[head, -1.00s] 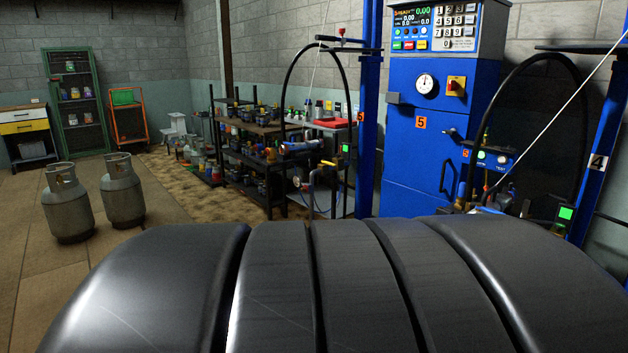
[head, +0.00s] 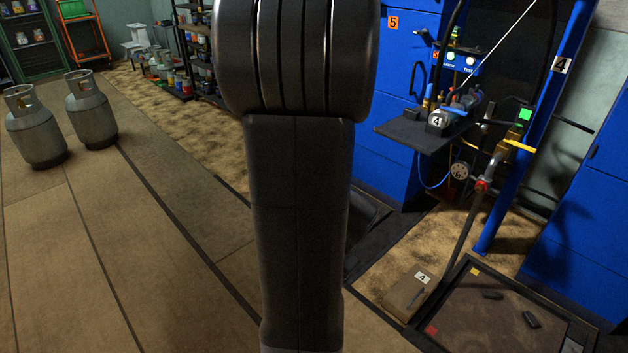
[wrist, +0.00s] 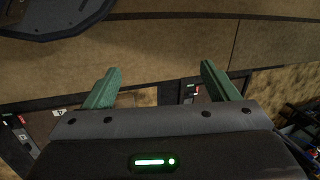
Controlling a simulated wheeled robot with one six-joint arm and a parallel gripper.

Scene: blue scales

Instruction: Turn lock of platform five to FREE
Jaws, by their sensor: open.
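I cannot make out the lock of platform five. In the head view, the dark edge of a floor platform (head: 366,222) shows just right of my arm, below the blue cabinet marked 5 (head: 393,22); my arm hides the rest. My gripper (wrist: 161,66) is in the wrist view, with two green fingers spread apart and nothing between them. Beyond the fingers lies tiled floor. A dark floor unit with red and white marks (wrist: 189,91) shows beside the right finger, partly hidden. A tag that looks like 7 (wrist: 59,112) shows at the left.
Platform four (head: 490,325) lies at the lower right, with a lock box marked 4 (head: 408,296) beside it. A black shelf (head: 420,131) with tools juts out above. Two gas cylinders (head: 36,130) stand left on otherwise open floor. A blue post (head: 535,130) stands right.

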